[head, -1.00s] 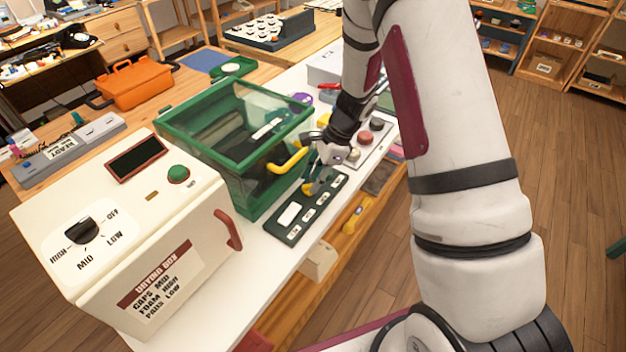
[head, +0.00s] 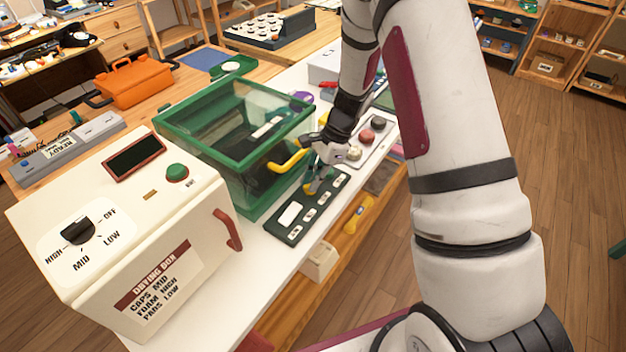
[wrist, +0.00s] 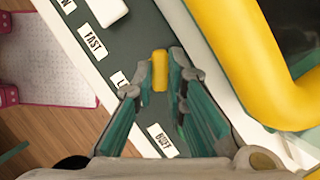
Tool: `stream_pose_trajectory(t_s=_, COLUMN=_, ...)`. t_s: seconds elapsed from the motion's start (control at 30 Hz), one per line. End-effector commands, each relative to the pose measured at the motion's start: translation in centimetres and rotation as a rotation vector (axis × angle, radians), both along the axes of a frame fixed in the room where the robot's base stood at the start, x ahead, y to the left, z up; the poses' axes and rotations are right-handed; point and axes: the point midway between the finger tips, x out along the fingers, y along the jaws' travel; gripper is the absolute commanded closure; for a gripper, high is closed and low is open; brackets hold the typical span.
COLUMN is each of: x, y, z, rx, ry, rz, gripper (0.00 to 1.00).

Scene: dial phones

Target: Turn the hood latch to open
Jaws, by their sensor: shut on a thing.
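The hood is a green-framed box with clear panels (head: 185,122) and a yellow bar handle (head: 287,163) on its front right. The handle looms large in the wrist view (wrist: 262,75). A dark green panel (head: 286,232) with white labels lies in front of the hood. My gripper (head: 314,184) points down over this panel, beside the handle. In the wrist view my gripper (wrist: 159,80) is shut on a small yellow piece (wrist: 160,66) above the panel. I cannot tell for certain that this piece is the hood latch; its lower part is hidden.
A cream drying box (head: 130,225) with a dial and red handle stands at the near left. A panel with round knobs (head: 372,138) lies just beyond my gripper. An orange case (head: 135,82) sits on the wooden table behind. Open floor lies to the right.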

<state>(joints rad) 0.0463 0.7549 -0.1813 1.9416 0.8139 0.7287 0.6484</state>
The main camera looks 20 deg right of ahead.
Motion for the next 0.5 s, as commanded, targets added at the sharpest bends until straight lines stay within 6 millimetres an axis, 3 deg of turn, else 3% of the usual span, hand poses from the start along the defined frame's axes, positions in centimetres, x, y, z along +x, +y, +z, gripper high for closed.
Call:
stream_pose_trajectory(t_s=0.2, x=0.35, y=0.06, z=-0.13, rx=0.001, ry=-0.001, rz=0.19, gripper=1.0)
stream_pose_trajectory(t_s=0.5, x=0.22, y=0.04, z=0.01, rx=0.0, ry=0.0, rz=0.22, gripper=1.0)
